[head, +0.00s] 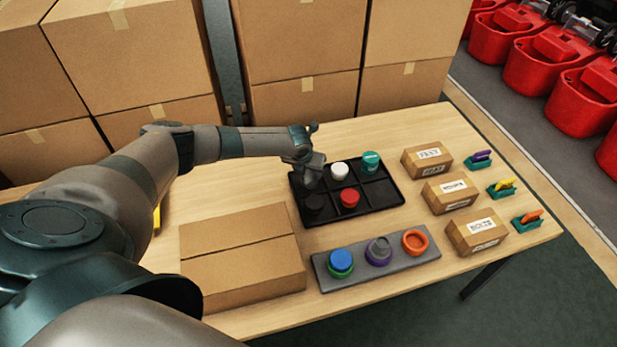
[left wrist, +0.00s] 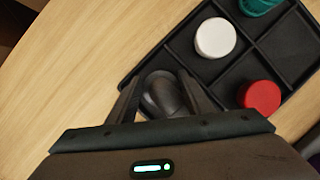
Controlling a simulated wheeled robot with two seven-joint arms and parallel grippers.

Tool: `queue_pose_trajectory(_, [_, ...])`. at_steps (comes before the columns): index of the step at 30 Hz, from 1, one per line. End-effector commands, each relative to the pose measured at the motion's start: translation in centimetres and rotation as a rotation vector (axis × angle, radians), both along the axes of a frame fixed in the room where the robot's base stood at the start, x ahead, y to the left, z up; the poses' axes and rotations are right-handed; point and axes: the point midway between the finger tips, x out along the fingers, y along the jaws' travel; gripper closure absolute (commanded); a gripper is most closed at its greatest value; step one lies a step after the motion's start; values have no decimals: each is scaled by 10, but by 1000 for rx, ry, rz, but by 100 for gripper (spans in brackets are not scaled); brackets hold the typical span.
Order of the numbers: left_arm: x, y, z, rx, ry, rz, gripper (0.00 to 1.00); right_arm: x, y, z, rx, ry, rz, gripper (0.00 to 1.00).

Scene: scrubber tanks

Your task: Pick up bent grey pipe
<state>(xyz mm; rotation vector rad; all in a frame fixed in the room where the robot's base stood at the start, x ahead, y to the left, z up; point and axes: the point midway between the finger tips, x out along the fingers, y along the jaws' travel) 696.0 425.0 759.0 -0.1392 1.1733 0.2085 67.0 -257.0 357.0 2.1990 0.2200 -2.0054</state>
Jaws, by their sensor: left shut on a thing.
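The bent grey pipe (left wrist: 163,92) shows in the left wrist view between the two fingers of my left gripper (left wrist: 165,100), which is shut on it. In the head view my left gripper (head: 312,172) points down at the back left compartment of the black tray (head: 377,194), and the pipe is mostly hidden by the fingers there. The tray also shows in the left wrist view (left wrist: 284,42). I cannot tell whether the pipe still touches the tray floor. My right gripper is not in view.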

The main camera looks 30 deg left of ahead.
Motion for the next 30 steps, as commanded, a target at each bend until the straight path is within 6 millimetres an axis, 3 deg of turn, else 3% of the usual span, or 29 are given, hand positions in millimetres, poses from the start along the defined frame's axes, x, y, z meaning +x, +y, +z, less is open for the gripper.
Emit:
queue_pose_trajectory(8, [1, 0, 7, -1, -2, -1, 78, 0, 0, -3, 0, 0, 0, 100])
queue_pose_trajectory(16, [2, 1, 39, 0, -6, -1, 78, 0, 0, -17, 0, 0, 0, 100])
queue_pose_trajectory(30, [38, -81, 91, -1, -3, -3, 78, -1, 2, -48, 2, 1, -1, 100])
